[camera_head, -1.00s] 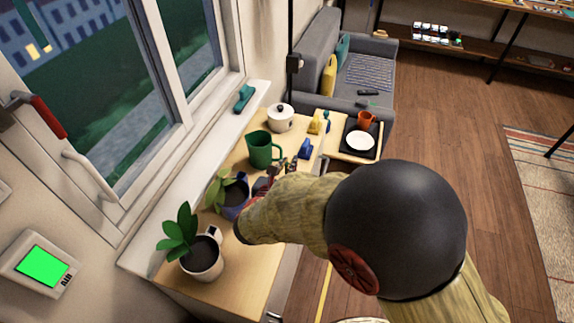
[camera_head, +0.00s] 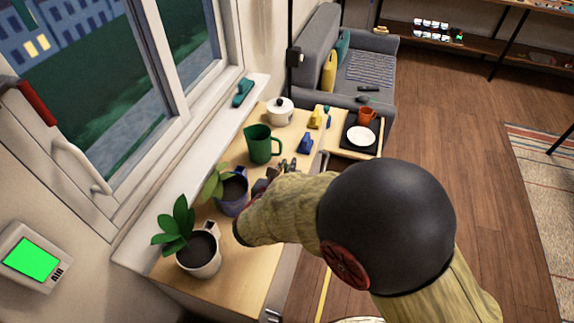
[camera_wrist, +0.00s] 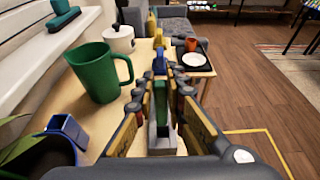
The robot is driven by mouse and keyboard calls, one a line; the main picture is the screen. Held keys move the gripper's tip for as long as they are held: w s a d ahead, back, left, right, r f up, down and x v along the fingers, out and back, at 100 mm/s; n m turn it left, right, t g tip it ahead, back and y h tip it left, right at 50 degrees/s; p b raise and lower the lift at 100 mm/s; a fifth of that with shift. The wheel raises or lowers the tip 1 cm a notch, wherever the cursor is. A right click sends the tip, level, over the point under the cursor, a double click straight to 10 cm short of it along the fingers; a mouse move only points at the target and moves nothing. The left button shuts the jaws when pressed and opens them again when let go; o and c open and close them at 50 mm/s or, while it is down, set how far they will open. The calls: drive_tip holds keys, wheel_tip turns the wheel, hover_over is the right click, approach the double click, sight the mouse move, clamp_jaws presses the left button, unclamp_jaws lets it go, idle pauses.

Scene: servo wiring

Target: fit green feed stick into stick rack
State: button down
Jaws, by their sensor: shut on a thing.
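My gripper (camera_wrist: 160,84) is shut on the green feed stick (camera_wrist: 161,102), which stands roughly upright between its fingers in the wrist view. A pale grey block (camera_wrist: 165,143) shows just below the stick; I cannot tell whether it is the stick rack or whether the stick touches it. In the head view my gripper (camera_head: 287,166) is over the right edge of the wooden counter, to the right of the blue pot. My arm hides most of it there, and the stick is not clear.
A green jug (camera_head: 262,144) and a blue pot (camera_head: 235,196) with a plant stand left of my gripper. A blue item (camera_head: 305,142), a yellow item (camera_head: 316,117) and a white lidded pot (camera_head: 281,110) are farther back. A side table holds a white plate (camera_head: 361,137).

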drive_tip(key=shift+f+b, duration=0.55)
drive_tip(key=shift+f, duration=0.55)
drive_tip(key=shift+f+b, duration=1.55)
drive_tip(key=shift+f, duration=0.45)
idle(0.6)
drive_tip(key=c, duration=1.7)
unclamp_jaws()
drive_tip(key=shift+c, duration=0.2)
drive_tip(key=shift+s, duration=0.1)
drive_tip(key=v, duration=1.1)
drive_tip(key=shift+s+a+r, duration=0.15)
drive_tip(key=shift+s+r, duration=0.05)
drive_tip(key=shift+s, duration=0.15)
